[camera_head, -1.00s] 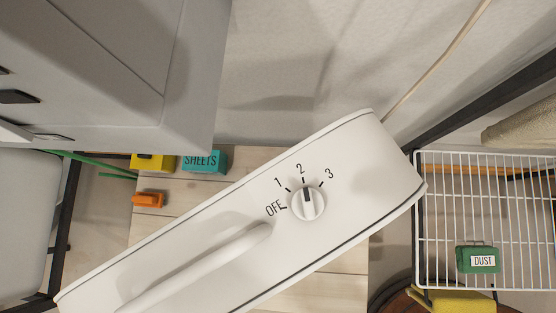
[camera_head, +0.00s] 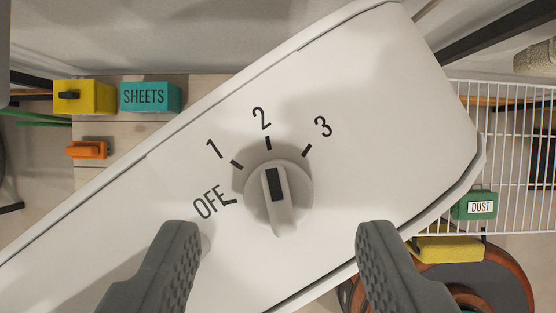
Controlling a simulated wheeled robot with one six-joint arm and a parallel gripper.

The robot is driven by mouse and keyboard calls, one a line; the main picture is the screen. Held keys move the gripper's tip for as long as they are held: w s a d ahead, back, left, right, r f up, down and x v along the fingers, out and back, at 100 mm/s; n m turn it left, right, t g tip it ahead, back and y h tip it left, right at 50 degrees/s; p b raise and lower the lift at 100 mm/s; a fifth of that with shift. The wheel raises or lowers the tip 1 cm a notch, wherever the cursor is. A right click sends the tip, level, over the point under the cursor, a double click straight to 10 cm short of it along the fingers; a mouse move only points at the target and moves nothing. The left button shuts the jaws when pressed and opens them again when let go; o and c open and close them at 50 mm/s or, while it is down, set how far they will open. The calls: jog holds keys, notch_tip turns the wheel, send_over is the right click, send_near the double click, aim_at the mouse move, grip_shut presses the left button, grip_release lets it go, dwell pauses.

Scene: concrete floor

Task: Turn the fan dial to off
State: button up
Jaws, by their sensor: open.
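The fan's white control housing (camera_head: 360,90) fills the middle of the view, tilted up to the right. Its round dial (camera_head: 290,212) has a raised grip with a dark pointer mark, which points at 2. The printed marks OFF (camera_head: 212,202), 1 (camera_head: 214,149), 2 (camera_head: 262,118) and 3 (camera_head: 323,127) curve around its upper left side. My gripper (camera_head: 278,240) is open, with one grey finger at lower left and one at lower right of the dial. The fingers appear apart from the dial, and nothing is between them except the view of it.
A yellow box (camera_head: 92,97), a teal box marked SHEETS (camera_head: 152,97) and an orange item (camera_head: 86,150) sit at left. A white wire rack (camera_head: 520,140) stands at right, with a green DUST box (camera_head: 475,206) and a yellow item (camera_head: 448,250) near it.

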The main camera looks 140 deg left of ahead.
aim_at(279, 211)
jog(key=shift+x, duration=1.55)
jog(key=c, duration=1)
